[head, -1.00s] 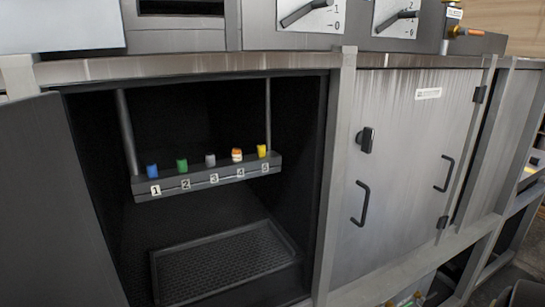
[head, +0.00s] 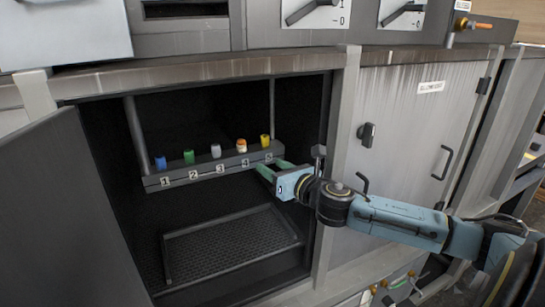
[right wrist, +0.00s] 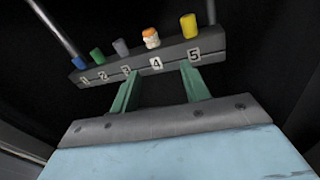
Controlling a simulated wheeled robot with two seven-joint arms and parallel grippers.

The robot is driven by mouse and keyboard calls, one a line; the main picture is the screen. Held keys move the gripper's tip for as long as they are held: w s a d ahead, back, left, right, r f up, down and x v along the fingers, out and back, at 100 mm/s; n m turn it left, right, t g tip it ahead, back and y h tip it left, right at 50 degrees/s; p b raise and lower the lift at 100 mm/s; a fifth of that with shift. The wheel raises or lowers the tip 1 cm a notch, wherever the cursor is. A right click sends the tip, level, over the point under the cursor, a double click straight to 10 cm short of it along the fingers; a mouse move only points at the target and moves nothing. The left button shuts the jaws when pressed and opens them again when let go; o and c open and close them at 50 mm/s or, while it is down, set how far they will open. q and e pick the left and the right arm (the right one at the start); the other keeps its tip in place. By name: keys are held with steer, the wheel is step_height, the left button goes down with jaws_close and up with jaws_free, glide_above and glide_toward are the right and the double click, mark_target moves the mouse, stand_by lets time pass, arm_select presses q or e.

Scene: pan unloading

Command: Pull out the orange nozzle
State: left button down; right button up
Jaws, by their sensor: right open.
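The orange nozzle (head: 241,146), orange and white, stands upright at number 4 on a grey numbered rack bar (head: 205,172) inside the open cabinet. It also shows in the right wrist view (right wrist: 151,38), behind the 4 label. My right gripper (head: 271,169) is at the right end of the bar, its green fingers apart with nothing between them. In the right wrist view the fingertips (right wrist: 160,72) are at either side of the 4 label, below the nozzle. I cannot tell whether they touch the bar. My left gripper is not in view.
Blue (head: 160,162), green (head: 189,157), grey (head: 216,151) and yellow (head: 265,141) nozzles stand on the same bar. A dark perforated tray (head: 230,250) lies below. The open door (head: 70,220) is at left, the cabinet post (head: 340,150) at right beside my arm.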

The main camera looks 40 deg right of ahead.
mark_target(244, 142)
steer(key=shift+n+y, duration=0.4)
steer(key=shift+n, duration=0.5)
steer(key=w+r+p, duration=0.1)
steer(key=w, duration=0.3)
steer(key=w+p, duration=0.1)
steer(key=w, duration=0.2)
steer(key=w+r, duration=0.1)
steer(key=w, duration=0.3)
steer(key=shift+w+a+r+p, duration=0.3)
steer(key=shift+a+r+p, duration=0.05)
steer(key=shift+a+p, duration=0.05)
steer(key=shift+w, duration=0.95)
steer(key=shift+f, duration=0.1)
jaws_close()
steer(key=shift+r+p, duration=0.75)
steer(key=shift+p, duration=0.15)
